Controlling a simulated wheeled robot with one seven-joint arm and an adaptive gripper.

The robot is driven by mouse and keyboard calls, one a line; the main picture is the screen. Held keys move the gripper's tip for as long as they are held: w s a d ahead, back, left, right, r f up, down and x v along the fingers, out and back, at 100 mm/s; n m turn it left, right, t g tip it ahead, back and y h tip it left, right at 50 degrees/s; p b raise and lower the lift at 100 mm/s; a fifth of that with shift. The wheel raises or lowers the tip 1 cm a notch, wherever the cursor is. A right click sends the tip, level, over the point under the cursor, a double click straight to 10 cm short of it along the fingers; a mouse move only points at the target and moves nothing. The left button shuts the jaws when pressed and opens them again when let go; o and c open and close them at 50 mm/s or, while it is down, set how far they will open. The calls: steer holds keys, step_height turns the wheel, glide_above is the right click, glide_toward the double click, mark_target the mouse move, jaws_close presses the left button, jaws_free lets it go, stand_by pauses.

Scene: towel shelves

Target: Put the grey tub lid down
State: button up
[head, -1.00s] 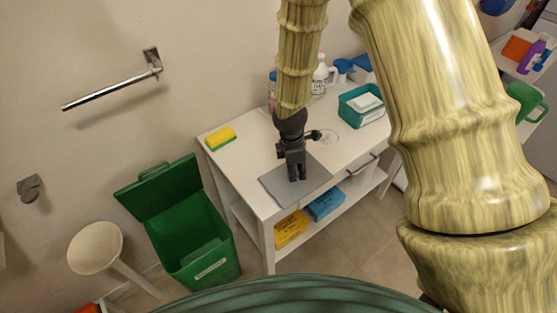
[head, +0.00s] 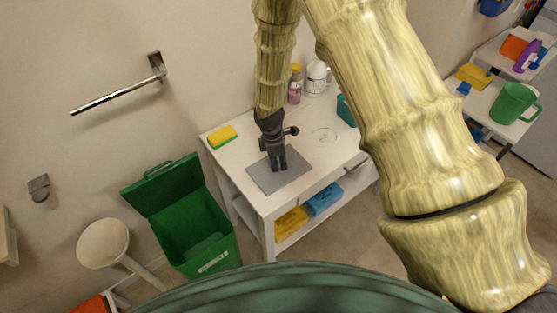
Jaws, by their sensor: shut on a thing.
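The grey tub lid (head: 293,175) is a flat grey square over the front left part of the white table (head: 222,156). My gripper (head: 279,168) points down at the middle of the lid, with its fingertips shut on it. The lid looks level and very close to the tabletop. I cannot tell whether it touches the table. A teal tub (head: 346,110) stands farther right on the table, mostly hidden behind my arm.
A yellow-green sponge (head: 222,137) lies at the table's left edge. A white bottle (head: 316,78) and a pink bottle (head: 295,86) stand at the back. A thin ring (head: 325,137) marks the tabletop right of my gripper. A green bin (head: 190,225) stands open at left.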

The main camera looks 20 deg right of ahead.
steer(key=shift+f, duration=0.15)
steer(key=shift+f, duration=0.2)
steer(key=o, duration=0.8)
steer(key=shift+o, duration=0.2)
steer(key=shift+r, duration=0.1)
step_height(320, 180, up, 12)
steer(key=a+b, duration=0.1)
steer(key=b, duration=0.2)
steer(key=shift+a, duration=0.2)
stand_by(0.4)
